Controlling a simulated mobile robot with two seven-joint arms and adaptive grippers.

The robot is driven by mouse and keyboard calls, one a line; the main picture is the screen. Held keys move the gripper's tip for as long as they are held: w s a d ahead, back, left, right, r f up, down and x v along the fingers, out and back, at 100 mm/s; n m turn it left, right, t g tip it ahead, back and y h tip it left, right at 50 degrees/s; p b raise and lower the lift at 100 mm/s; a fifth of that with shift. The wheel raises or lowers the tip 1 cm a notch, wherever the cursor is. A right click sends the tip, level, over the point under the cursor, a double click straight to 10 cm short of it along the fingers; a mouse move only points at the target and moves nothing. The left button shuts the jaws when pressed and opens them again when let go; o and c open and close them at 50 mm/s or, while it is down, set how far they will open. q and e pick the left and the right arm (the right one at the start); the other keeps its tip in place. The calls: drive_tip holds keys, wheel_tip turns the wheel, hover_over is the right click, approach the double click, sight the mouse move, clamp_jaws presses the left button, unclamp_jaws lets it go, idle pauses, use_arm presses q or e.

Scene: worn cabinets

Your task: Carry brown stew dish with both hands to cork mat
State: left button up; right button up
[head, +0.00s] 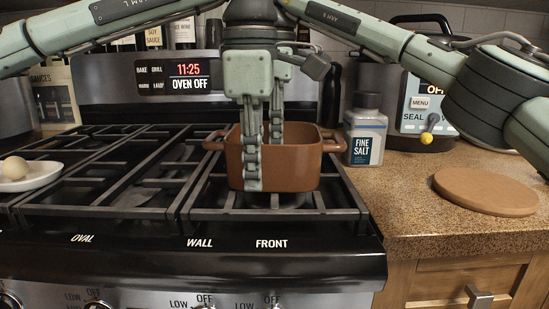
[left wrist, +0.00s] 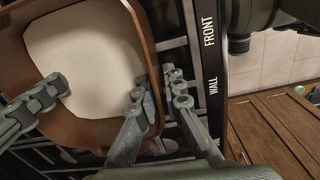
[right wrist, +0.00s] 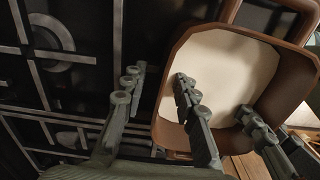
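The brown stew dish (head: 310,165), square with side handles and a pale inside, sits on the right-hand stove grate. My left gripper (head: 264,160) points down at its near wall, one finger outside and one inside; the left wrist view shows the rim between the fingers, with a gap. In the right wrist view my right gripper (right wrist: 158,78) looks open, its fingers on either side of another wall of the dish (right wrist: 295,95); in the head view it is mostly hidden behind the left one. The round cork mat (head: 487,190) lies bare on the counter at right.
A fine salt jar (head: 366,128) stands close to the dish's right handle, with a cooker (head: 415,105) behind it. A white plate with an egg (head: 15,167) is at far left. The speckled counter (head: 410,210) is clear around the mat.

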drive_tip(key=shift+f, duration=0.2)
clamp_jaws()
drive_tip(key=shift+r, duration=0.1)
idle(0.5)
